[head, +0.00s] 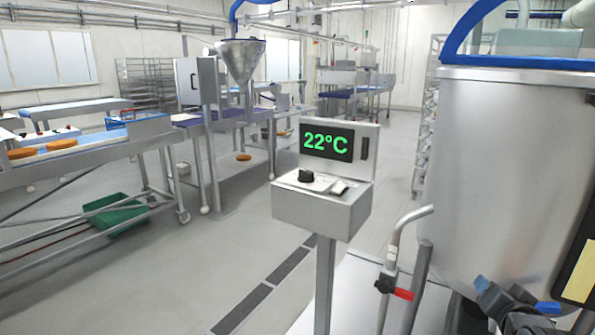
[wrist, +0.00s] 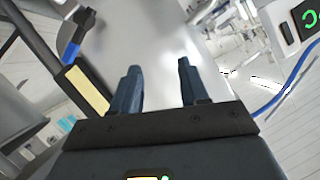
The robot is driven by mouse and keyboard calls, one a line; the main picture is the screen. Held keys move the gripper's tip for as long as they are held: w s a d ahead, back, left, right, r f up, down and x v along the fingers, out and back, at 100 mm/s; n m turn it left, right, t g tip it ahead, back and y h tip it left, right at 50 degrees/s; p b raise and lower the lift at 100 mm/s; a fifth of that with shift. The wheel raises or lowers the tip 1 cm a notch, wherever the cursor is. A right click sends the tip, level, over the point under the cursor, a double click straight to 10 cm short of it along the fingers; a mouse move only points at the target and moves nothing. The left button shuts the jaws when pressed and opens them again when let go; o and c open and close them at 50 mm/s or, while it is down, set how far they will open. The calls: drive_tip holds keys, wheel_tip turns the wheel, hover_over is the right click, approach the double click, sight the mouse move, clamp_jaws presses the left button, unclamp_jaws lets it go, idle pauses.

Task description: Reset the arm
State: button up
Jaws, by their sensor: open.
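My gripper (wrist: 158,68) shows in the wrist view with its two dark blue-grey fingers apart and nothing between them. Beyond the fingertips is a pale metal surface, and the fingers appear clear of it. In the head view, dark blue-grey parts low at the right, in front of the large steel tank (head: 505,150), look like my gripper (head: 498,289). Most of my arm is outside the head view.
A display post (head: 325,205) reading 22°C stands mid-view. A pipe with a red-handled valve (head: 401,293) rises beside the tank. A blue valve handle (wrist: 72,50) and a yellow-and-black panel (wrist: 84,90) are close to my gripper. Open floor (head: 235,235) lies left of the post.

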drive_tip(key=s+a+f+n+y, duration=0.1)
drive_tip(key=s+a+f+n, duration=0.2)
drive_tip(key=s, duration=0.6)
drive_tip(key=s+a+f+n+y, duration=0.1)
drive_tip(key=s+a+f, duration=0.3)
drive_tip(key=s, duration=0.5)
drive_tip(key=s+a+f+n+y, duration=0.1)
drive_tip(key=s+a+n, duration=0.1)
drive_tip(key=s+a, duration=0.5)
drive_tip(key=s+a+r+n, duration=0.1)
drive_tip(key=s+r, duration=0.2)
drive_tip(key=s, duration=0.4)
drive_tip(key=s+a+r+n+t+y, duration=0.1)
drive_tip(key=s+r, duration=0.3)
drive_tip(key=s, duration=0.4)
drive_tip(key=s+a+r+n, duration=0.1)
drive_tip(key=s+a+r, duration=0.2)
drive_tip(key=s, duration=0.4)
drive_tip(key=shift+s+a+r+y, duration=0.25)
drive_tip(key=shift+s+r+y, duration=0.15)
drive_tip(key=shift+r, duration=0.1)
